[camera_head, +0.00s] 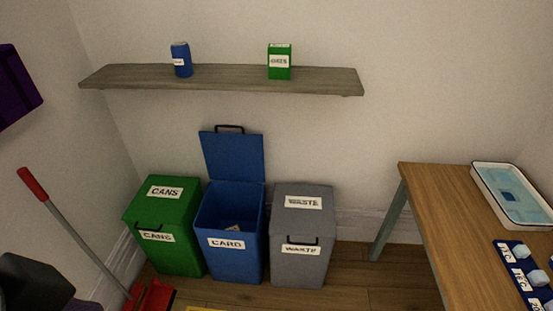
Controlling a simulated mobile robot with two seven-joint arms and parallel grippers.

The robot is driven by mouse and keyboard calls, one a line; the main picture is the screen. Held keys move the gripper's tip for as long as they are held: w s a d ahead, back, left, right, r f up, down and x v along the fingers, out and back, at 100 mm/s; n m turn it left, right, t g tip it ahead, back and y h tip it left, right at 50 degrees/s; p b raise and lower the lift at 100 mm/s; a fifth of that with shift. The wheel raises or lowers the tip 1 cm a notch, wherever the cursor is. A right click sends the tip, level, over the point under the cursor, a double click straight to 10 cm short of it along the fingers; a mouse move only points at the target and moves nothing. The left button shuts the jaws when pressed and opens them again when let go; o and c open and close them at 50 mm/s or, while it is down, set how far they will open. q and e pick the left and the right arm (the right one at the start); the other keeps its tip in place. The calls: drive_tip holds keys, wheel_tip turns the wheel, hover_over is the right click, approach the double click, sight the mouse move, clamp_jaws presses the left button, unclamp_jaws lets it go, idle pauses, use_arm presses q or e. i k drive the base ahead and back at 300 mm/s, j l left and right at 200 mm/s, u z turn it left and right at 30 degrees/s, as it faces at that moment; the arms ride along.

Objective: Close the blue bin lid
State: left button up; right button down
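The blue bin (232,250), labelled CARD, stands on the floor between a green and a grey bin. Its blue lid (233,157) is open, standing up at the back of the bin with its dark handle at the top edge. The inside of the bin shows, with some pale item (232,227) in it. Neither of my grippers shows in the head view. No fingers are near the lid.
Green CANS bin (164,252) and grey WASTE bin (300,262) stand close on either side, lids shut. A shelf (225,78) hangs above. A red-handled broom (75,235) and a dark shape (35,285) are at left. A wooden table (440,215) is at right.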

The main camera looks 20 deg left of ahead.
sight(233, 157)
drive_tip(key=i+j+u, duration=0.1)
drive_tip(key=i+u, duration=0.2)
drive_tip(key=i, duration=0.8)
drive_tip(key=i+l+u, duration=0.15)
drive_tip(key=i+u, duration=0.15)
drive_tip(key=i, duration=0.8)
